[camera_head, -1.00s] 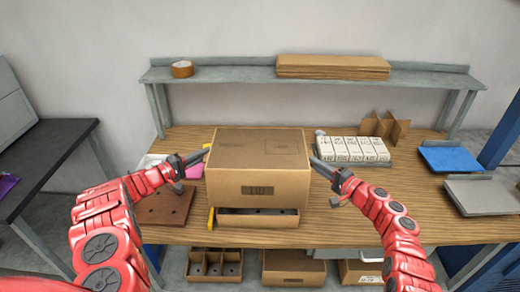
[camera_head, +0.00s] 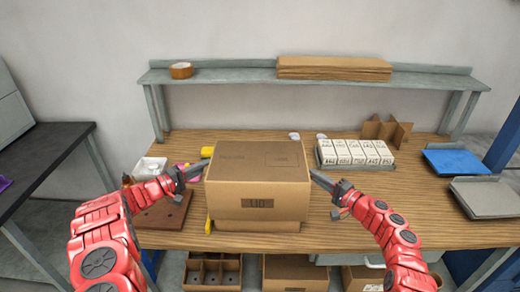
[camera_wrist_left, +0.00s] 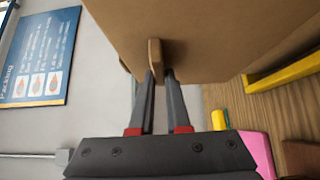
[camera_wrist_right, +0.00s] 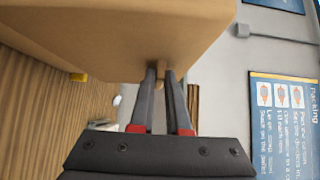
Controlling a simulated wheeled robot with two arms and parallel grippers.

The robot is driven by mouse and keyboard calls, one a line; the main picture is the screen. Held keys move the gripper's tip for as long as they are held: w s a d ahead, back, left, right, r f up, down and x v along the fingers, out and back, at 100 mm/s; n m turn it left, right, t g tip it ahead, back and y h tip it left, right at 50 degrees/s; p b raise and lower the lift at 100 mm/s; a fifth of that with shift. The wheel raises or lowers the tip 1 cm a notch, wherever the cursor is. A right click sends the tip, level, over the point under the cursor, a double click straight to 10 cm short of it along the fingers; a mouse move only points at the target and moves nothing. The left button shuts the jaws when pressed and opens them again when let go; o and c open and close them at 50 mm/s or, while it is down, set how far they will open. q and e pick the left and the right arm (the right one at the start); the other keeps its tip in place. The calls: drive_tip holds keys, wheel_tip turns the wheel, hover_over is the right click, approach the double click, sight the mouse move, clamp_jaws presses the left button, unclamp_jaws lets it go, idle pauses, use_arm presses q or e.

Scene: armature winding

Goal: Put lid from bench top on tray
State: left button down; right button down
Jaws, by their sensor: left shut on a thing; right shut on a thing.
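The lid (camera_head: 259,202) is a brown cardboard box shape with a dark label on its front face. It is level over the tray (camera_head: 257,226), and only the lower front strip of the tray shows beneath it. I cannot tell whether the lid rests on the tray. My left gripper (camera_head: 200,170) is shut on a small tab on the lid's left side, seen in the left wrist view (camera_wrist_left: 155,58). My right gripper (camera_head: 314,175) is shut on the matching tab on the right side, seen in the right wrist view (camera_wrist_right: 161,70).
A brown board with holes (camera_head: 163,214) and a white bin (camera_head: 150,168) are left of the lid. A tray of white boxes (camera_head: 355,152), cardboard dividers (camera_head: 387,131), and blue and grey trays (camera_head: 452,160) stand right. The bench front right (camera_head: 370,236) is clear.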

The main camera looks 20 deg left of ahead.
idle(0.8)
use_arm(q)
wheel_tip(320, 180, down, 2)
drive_tip(key=shift+f, duration=0.7)
use_arm(e)
wheel_tip(320, 180, down, 4)
drive_tip(key=shift+r, duration=0.25)
use_arm(q)
drive_tip(key=shift+f, duration=0.2)
use_arm(e)
drive_tip(key=shift+f, duration=0.1)
